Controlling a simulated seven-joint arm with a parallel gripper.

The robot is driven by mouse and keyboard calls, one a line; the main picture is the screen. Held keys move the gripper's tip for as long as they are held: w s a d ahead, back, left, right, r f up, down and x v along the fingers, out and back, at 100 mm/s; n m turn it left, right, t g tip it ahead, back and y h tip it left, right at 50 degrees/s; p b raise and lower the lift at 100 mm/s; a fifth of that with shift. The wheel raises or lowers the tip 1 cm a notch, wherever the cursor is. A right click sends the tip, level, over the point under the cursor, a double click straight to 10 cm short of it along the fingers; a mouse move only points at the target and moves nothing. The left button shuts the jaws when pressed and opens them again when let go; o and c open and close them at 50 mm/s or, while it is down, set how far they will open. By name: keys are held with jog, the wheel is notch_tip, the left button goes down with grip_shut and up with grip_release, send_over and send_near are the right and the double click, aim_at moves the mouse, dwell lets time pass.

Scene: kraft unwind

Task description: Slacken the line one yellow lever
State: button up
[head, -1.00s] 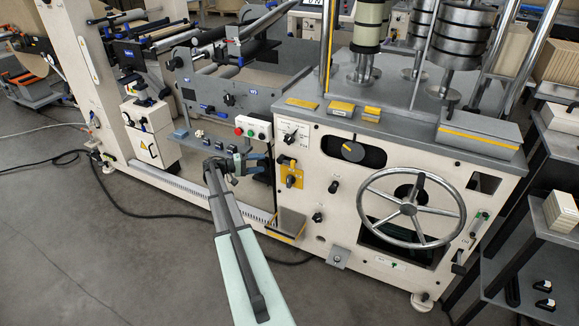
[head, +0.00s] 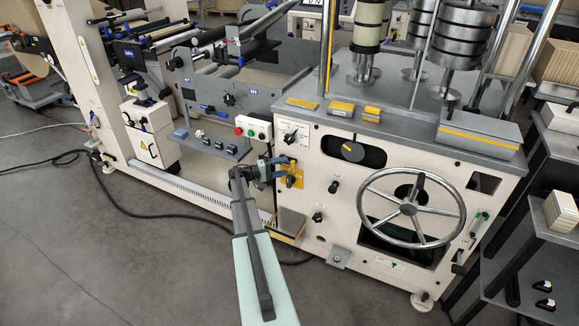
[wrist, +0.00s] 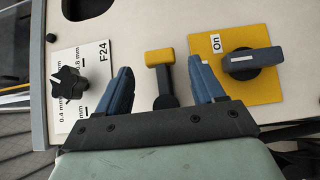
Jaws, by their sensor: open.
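A yellow-handled lever (wrist: 160,57) with a black stem stands on the cream machine panel in the wrist view. My gripper (wrist: 160,73) is open, with one blue finger on each side of the lever and a visible gap to both. How deep the lever sits between the fingers I cannot tell. In the head view my gripper (head: 284,169) is at the panel's left part, in front of the yellow plate (head: 297,182). The gripper largely hides the lever there.
A black rotary switch (wrist: 252,63) marked On sits close beside the right finger in the wrist view. A black knob (wrist: 68,86) with a millimetre scale is at the left. A large handwheel (head: 411,208) stands out right of my gripper in the head view.

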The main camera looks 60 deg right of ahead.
aim_at(290, 165)
jog(key=shift+x, duration=2)
jog(key=shift+c, duration=0.4)
grip_shut()
